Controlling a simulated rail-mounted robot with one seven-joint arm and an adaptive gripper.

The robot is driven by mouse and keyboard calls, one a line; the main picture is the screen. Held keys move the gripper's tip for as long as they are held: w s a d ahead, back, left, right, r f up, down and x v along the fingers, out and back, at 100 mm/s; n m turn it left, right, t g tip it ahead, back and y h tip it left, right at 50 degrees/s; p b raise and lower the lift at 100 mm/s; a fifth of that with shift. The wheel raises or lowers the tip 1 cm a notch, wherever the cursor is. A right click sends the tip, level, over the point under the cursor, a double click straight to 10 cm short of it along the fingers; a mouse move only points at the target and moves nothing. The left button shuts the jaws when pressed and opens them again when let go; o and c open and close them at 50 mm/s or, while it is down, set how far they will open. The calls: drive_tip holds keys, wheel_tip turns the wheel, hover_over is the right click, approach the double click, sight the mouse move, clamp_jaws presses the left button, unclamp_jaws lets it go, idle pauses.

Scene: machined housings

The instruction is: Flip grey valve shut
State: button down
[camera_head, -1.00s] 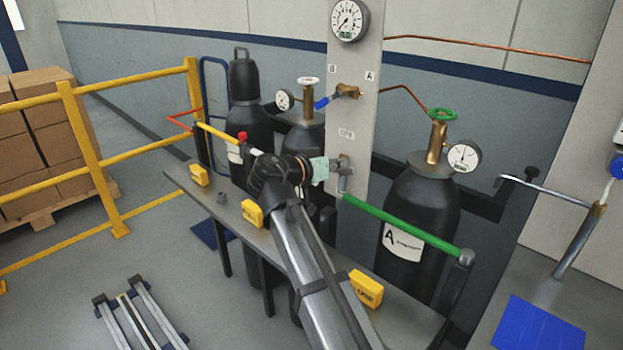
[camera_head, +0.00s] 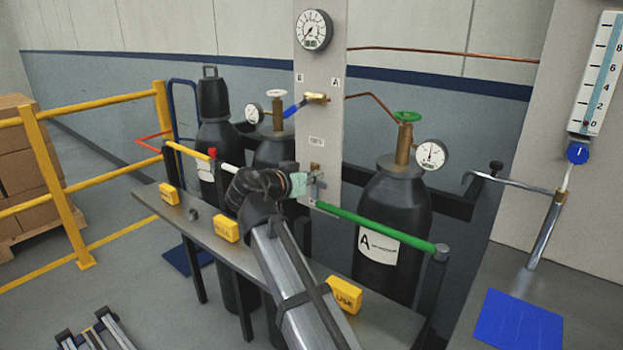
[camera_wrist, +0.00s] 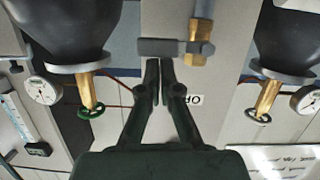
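The grey valve has a flat grey handle (camera_wrist: 160,47) and a brass body (camera_wrist: 198,54) on a grey pipe in the wrist view. The handle lies crosswise to the pipe there. In the camera_head view the grey valve (camera_head: 319,184) sits low on the light panel, partly hidden by my gripper (camera_head: 298,184). In the wrist view my gripper (camera_wrist: 160,62) has its two dark fingers close together, with only a thin gap and nothing visible between them. The fingertips are right at the handle's edge; whether they touch it I cannot tell.
A blue-handled valve (camera_head: 294,108) and a round gauge (camera_head: 314,30) are higher on the panel (camera_head: 332,75). Black cylinders (camera_head: 397,215) stand behind the bench (camera_head: 390,325). A green bar (camera_head: 375,227) runs right of my gripper, and a white-and-yellow bar (camera_head: 190,151) left.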

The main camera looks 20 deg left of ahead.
drive_tip(key=s+a+r+p, duration=0.1)
drive_tip(key=s+a+r, duration=0.2)
drive_tip(key=s+r, duration=0.3)
drive_tip(key=s, duration=0.3)
drive_tip(key=shift+a+r+p, duration=0.2)
drive_tip(key=shift+p, duration=0.15)
idle(0.4)
